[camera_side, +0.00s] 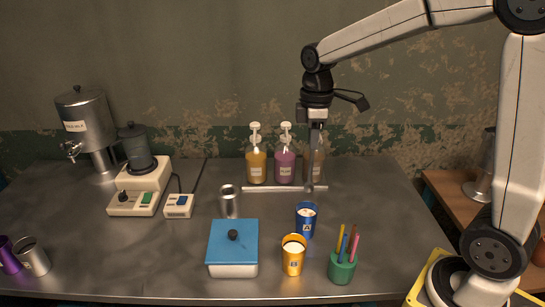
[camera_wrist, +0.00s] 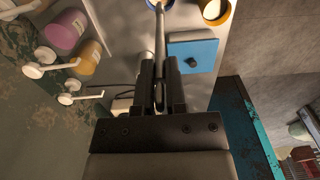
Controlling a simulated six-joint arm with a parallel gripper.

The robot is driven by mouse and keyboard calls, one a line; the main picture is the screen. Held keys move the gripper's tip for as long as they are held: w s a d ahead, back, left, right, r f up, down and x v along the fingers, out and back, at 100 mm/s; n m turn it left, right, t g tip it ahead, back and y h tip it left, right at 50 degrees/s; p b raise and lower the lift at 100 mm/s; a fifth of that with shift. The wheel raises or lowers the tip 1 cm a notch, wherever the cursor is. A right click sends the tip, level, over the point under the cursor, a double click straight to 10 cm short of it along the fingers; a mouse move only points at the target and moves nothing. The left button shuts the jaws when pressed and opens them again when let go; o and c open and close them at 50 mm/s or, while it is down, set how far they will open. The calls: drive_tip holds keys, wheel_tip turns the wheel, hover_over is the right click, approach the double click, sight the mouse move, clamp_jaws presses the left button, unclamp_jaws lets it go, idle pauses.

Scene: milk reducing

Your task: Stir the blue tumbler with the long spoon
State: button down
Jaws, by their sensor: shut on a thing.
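The blue tumbler (camera_side: 306,222) stands upright on the metal table, with white liquid inside. My gripper (camera_side: 315,125) is above and behind it, shut on the long spoon (camera_side: 312,165), which hangs down nearly upright. The spoon's lower end appears just above the tumbler's rim, outside the liquid. In the wrist view the gripper fingers (camera_wrist: 166,85) clasp the spoon handle (camera_wrist: 161,40). The spoon's far end runs toward the blue rim at the top edge, where the tumbler is mostly cut off.
A yellow tumbler (camera_side: 293,256) with white contents, a green pen cup (camera_side: 342,268) and a blue-lidded box (camera_side: 233,252) stand in front. A steel cup (camera_side: 229,202) stands left. The table's centre left is clear.

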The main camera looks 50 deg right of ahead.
sight(310, 181)
drive_tip(key=shift+f, duration=5.75)
